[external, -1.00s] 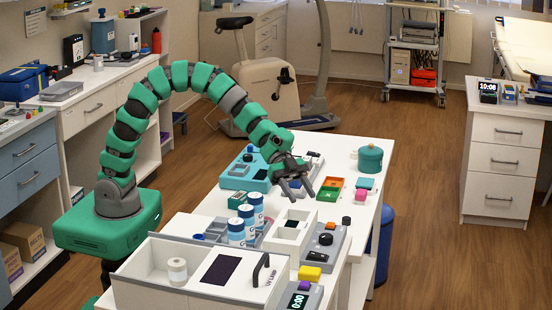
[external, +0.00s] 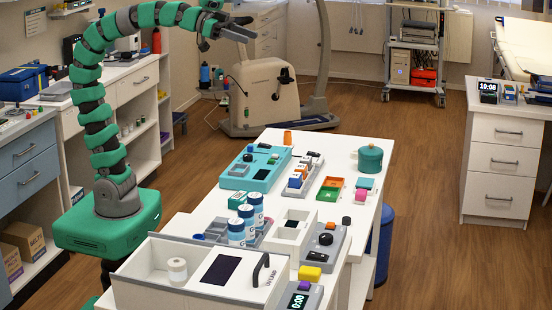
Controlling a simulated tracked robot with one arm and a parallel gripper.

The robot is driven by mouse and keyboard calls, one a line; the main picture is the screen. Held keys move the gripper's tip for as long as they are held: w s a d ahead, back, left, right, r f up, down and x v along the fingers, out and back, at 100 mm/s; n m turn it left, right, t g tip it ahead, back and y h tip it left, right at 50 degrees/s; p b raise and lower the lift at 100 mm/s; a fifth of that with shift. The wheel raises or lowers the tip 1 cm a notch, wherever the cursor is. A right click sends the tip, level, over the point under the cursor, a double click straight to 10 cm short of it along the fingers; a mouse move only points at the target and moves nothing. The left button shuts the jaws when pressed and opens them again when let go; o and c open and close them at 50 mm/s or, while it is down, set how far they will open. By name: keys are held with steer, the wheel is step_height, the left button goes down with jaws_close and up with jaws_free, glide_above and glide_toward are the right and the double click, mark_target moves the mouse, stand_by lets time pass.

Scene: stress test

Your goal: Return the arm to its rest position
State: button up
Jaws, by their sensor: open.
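My gripper (external: 242,28) is in the upper part of the external view, high above the floor and in front of the exercise bike. Its fingers are apart and nothing shows between them. My green segmented arm (external: 92,100) rises from its base at the left and bends over to the right at the top. The gripper is well clear of the white table (external: 330,147) and touches nothing that I can see.
The table holds a teal tray (external: 258,170), blue-and-white canisters (external: 254,207), a green pot (external: 370,158), an orange cup (external: 287,137) and a white box with a black handle (external: 235,275). The exercise bike (external: 265,92) stands behind. Open floor lies to the right.

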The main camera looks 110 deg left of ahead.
steer(key=s+r, duration=0.1)
steer(key=s+r+n, duration=0.1)
steer(key=r, duration=0.1)
steer(key=shift+s+a+t+y, duration=0.1)
steer(key=shift+s+t+y, duration=0.05)
steer(key=shift+t+y, duration=0.2)
